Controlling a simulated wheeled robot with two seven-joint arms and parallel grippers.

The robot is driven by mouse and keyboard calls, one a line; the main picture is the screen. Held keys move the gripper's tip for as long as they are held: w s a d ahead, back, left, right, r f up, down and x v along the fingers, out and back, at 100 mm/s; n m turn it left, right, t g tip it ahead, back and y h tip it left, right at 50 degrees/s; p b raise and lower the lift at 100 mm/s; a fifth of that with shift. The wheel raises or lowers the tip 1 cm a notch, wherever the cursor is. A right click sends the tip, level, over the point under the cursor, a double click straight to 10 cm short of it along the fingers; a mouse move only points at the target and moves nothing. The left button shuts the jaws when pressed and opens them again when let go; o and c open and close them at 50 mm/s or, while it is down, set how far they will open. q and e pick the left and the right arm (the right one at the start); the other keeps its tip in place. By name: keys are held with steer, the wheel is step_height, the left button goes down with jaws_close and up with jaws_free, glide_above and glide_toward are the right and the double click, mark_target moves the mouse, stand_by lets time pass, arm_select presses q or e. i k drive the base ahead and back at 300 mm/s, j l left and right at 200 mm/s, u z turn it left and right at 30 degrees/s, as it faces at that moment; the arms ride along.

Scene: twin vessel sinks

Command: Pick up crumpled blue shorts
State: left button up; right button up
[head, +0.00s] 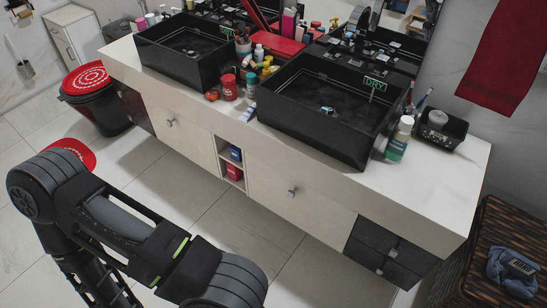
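The crumpled blue shorts (512,268) lie in a small heap on top of a dark brown striped woven hamper or bench (497,218) at the lower right. A small dark patch shows on the shorts. One of my arms, dark grey with a green stripe, fills the lower left, far from the shorts. Neither gripper shows in the head view, so I cannot see their fingers.
A white vanity counter (420,192) with two black vessel sinks, the left (185,45) and the right (325,105), crosses the middle. Bottles crowd between them. A black bin (95,100) with a red lid stands at left. Open tiled floor (215,210) lies before the vanity.

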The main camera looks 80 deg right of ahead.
mark_target(517, 272)
steer(key=z, duration=4.95)
